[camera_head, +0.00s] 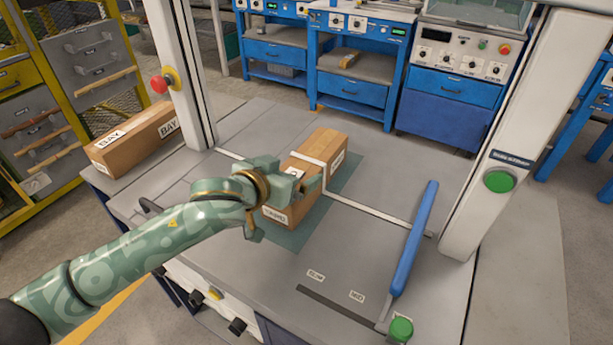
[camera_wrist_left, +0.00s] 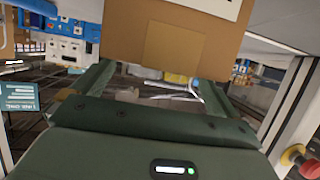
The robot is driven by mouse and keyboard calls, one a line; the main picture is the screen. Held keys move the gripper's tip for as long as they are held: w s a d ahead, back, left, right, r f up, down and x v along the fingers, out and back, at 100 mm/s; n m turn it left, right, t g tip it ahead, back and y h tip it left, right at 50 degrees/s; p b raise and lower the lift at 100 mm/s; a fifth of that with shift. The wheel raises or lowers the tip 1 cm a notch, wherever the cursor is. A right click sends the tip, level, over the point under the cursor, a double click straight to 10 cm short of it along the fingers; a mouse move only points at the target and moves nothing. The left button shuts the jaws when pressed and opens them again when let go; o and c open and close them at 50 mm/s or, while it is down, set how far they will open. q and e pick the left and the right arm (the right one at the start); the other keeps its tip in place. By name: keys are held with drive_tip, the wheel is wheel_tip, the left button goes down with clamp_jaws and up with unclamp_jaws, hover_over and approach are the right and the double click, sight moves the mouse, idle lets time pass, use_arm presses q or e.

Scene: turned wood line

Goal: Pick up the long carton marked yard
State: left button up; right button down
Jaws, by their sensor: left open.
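A long brown carton (camera_head: 325,143) lies on a green mat (camera_head: 345,180) in the middle of the bench. It has a pale band and white labels; the end label looks like YARD but is small. My left gripper (camera_head: 300,183) is over the carton's near part and hides some of it. In the left wrist view my open fingers (camera_wrist_left: 155,85) stand apart, with a brown carton face (camera_wrist_left: 170,40) in front of them. I cannot tell whether they touch it. My right gripper is in neither view.
Another long carton (camera_head: 130,145), marked BAY, lies at the bench's left. A white post with a red button (camera_head: 160,84) stands beside it. A blue lever (camera_head: 413,240) and a right post with a green button (camera_head: 499,181) bound the right side. Bare bench lies between mat and lever.

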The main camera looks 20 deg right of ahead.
sight(300, 167)
use_arm(q)
drive_tip(key=b+x, duration=0.1)
drive_tip(key=x, duration=0.1)
drive_tip(key=b+x, duration=0.1)
drive_tip(key=x, duration=0.1)
drive_tip(key=shift+d+f+b, duration=0.3)
drive_tip(key=shift+f, duration=0.05)
drive_tip(key=shift+w+d, duration=0.1)
drive_tip(key=shift+r, duration=0.3)
drive_tip(key=c, duration=1.4)
drive_tip(key=shift+c, duration=0.3)
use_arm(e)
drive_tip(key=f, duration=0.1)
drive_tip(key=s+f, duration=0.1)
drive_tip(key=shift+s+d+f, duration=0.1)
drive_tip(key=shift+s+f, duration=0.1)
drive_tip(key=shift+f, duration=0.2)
